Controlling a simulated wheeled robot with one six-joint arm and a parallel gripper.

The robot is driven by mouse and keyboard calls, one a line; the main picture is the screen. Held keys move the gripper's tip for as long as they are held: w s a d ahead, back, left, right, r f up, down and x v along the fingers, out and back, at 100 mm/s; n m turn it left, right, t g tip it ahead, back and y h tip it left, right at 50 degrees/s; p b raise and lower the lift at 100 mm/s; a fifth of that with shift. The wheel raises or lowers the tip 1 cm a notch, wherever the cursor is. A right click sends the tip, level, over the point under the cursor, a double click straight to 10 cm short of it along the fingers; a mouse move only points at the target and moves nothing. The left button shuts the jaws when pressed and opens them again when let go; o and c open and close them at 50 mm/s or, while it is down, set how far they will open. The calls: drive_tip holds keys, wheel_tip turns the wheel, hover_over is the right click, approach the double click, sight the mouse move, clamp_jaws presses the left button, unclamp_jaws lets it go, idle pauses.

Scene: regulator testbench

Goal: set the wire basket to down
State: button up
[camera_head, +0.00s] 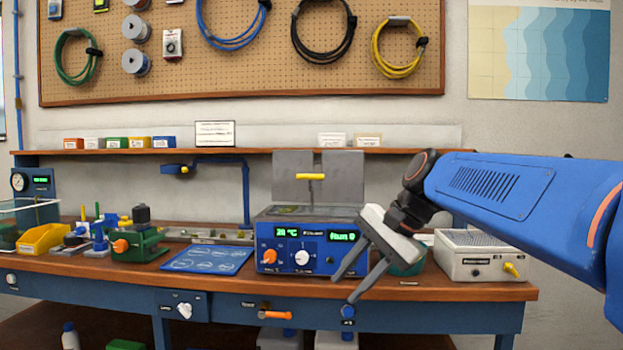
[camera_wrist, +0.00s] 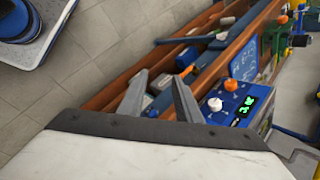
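A blue bath unit (camera_head: 305,240) with a green-lit display and orange and white knobs stands at the middle of the bench. Grey panels (camera_head: 345,180) stand upright at its back, with a yellow bar handle (camera_head: 310,176) across them. I cannot make out a wire basket; whether the yellow handle belongs to one I cannot tell. My gripper (camera_head: 343,289) is open and empty, pointing down in front of the unit's right side. In the wrist view my gripper (camera_wrist: 159,74) has its fingers apart, and the unit (camera_wrist: 235,104) shows to their right.
A beige box (camera_head: 480,262) with a yellow lever stands right of my gripper, and a green bowl (camera_head: 408,262) is partly hidden behind it. The bench front carries an orange handle (camera_head: 275,315) and knobs.

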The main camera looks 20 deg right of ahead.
drive_tip(key=w+d+r+m+t+y, duration=0.1)
drive_tip(key=w+d+r+m+y, duration=0.15)
drive_tip(key=w+r, duration=0.35)
drive_tip(key=w+d+r+m+y, duration=0.1)
drive_tip(key=w+d+r+m, duration=0.25)
drive_tip(key=r, duration=0.45)
drive_tip(key=m+t+y, duration=0.1)
drive_tip(key=m+y, duration=0.2)
approach(311, 177)
drive_tip(key=x, duration=1)
drive_tip(key=shift+w+d, duration=0.2)
drive_tip(key=shift+w, duration=0.15)
clamp_jaws()
